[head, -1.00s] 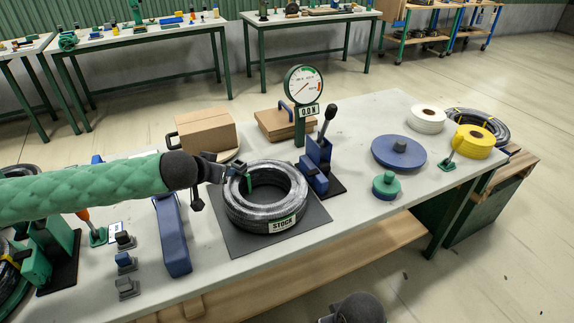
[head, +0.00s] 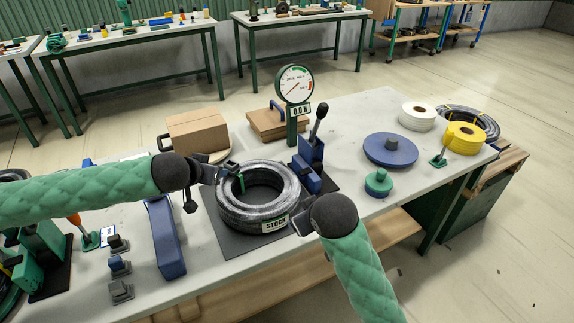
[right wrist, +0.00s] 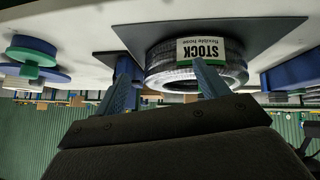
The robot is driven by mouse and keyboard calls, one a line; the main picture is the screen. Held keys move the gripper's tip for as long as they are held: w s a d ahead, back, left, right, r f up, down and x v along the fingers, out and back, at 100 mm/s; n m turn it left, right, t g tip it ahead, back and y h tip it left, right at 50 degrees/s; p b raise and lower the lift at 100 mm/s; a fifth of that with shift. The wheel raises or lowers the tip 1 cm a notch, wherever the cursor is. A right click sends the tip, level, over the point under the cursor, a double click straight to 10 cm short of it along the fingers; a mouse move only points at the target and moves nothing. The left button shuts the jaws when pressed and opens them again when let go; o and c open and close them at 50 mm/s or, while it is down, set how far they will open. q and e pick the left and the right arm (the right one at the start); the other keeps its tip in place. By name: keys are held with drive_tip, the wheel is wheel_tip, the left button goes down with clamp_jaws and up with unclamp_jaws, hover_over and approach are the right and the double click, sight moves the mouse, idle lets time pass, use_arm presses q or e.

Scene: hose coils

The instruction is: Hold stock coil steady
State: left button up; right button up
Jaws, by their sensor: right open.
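The stock coil (head: 262,212), a dark ribbed hose ring with a white and green STOCK label, lies flat on a dark square mat (head: 222,232). It also shows, with its label facing me, in the right wrist view (right wrist: 160,78). My left gripper (head: 230,171) is at the coil's left rim, by a green strip there; its fingertips are too small to tell whether they grip. My right gripper (head: 299,222) is at the coil's near right side. Its two fingers (right wrist: 165,82) are apart in the right wrist view, with the label between them and nothing clearly held.
A blue lever device (head: 309,165) and a dial gauge post (head: 293,110) stand close behind the coil at right. A cardboard box (head: 198,135) is behind at left. A blue bar (head: 165,237) lies left of the mat. Blue disc (head: 390,150) and hose rolls are at right.

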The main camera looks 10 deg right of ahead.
drive_tip(key=w+a+r+n+t, duration=0.1)
drive_tip(key=w+a+r+n, duration=0.15)
drive_tip(key=w+r, duration=0.45)
drive_tip(key=w+a+r+n+t, duration=0.1)
drive_tip(key=w+a+r+n, duration=0.15)
drive_tip(key=w+r, duration=0.5)
drive_tip(key=m+g+h, duration=0.2)
drive_tip(key=g, duration=0.5)
hover_over(287, 175)
drive_tip(key=w, duration=0.3)
drive_tip(key=f, duration=1)
drive_tip(key=shift+s+d+f, duration=0.15)
drive_tip(key=shift+s+f, duration=0.05)
drive_tip(key=shift+f, duration=0.05)
drive_tip(key=f+m+g, duration=0.1)
drive_tip(key=s+f+g, duration=0.1)
drive_tip(key=f+m+g+y, duration=0.1)
drive_tip(key=shift+s+f+m, duration=0.3)
drive_tip(key=shift+s+f, duration=0.1)
drive_tip(key=shift+s+m, duration=0.3)
drive_tip(key=shift+f+m, duration=0.15)
drive_tip(key=shift+m, duration=0.25)
drive_tip(key=shift+f, duration=3.7)
drive_tip(key=shift+c, duration=0.2)
